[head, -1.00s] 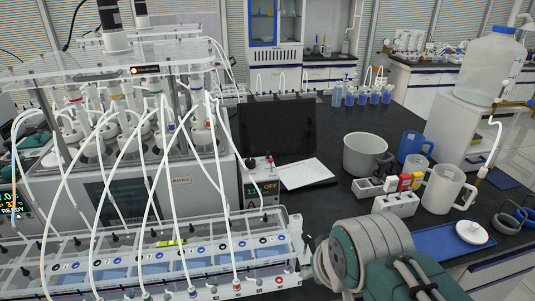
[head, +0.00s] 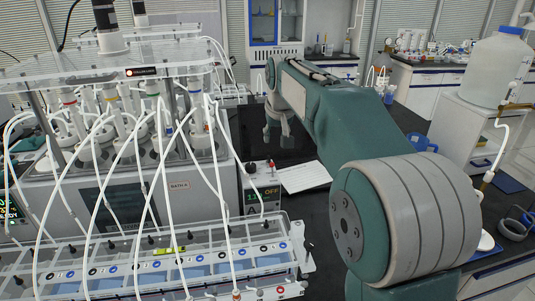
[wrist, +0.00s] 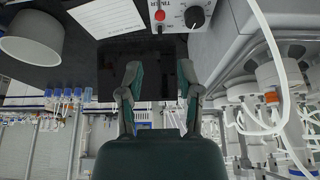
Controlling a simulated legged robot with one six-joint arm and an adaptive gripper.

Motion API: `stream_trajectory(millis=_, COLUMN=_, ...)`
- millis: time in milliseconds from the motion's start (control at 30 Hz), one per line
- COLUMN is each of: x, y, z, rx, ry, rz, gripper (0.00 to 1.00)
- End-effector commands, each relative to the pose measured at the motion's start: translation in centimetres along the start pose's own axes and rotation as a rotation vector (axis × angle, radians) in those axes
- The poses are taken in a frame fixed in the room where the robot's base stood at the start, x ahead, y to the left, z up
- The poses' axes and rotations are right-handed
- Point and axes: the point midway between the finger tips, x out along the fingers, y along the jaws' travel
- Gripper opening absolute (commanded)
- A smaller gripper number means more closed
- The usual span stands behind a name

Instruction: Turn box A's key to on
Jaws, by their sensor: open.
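Box A (head: 262,204) stands on the black bench right of the large reactor bath, its front display reading OFF with an A below. On its top are a red button (head: 270,163) and a black knob (head: 250,167). In the wrist view, the red button (wrist: 160,15) and black knob with pointer (wrist: 194,17) show at the top edge. I cannot make out which control is the key. My gripper (head: 278,135) hangs above and behind box A in the head view, apart from it. In the wrist view my gripper (wrist: 160,72) is open and empty.
The clear-topped rack (head: 160,262) with white tubes fills the near left. A dark screen (wrist: 152,55) lies beyond my fingers, and a grey pot (wrist: 32,38) is at the wrist view's left.

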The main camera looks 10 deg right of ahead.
Motion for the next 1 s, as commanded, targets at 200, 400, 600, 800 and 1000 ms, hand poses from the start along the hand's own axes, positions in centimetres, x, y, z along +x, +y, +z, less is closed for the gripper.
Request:
stream_trajectory(millis=200, x=3.1, y=0.0, z=-3.2, rx=0.0, ry=-0.011, rz=0.0, gripper=0.46)
stream_trajectory(millis=400, x=4.1, y=0.0, z=-3.7, rx=0.0, ry=-0.013, rz=0.0, gripper=0.46)
stream_trajectory(millis=600, x=7.2, y=0.0, z=-3.6, rx=0.0, ry=-0.015, rz=0.0, gripper=0.46)
stream_trajectory(millis=800, x=10.9, y=0.0, z=-3.5, rx=0.0, ry=-0.015, rz=0.0, gripper=0.46)
stream_trajectory(millis=1000, x=13.6, y=0.0, z=-3.6, rx=0.0, ry=-0.012, rz=0.0, gripper=0.46)
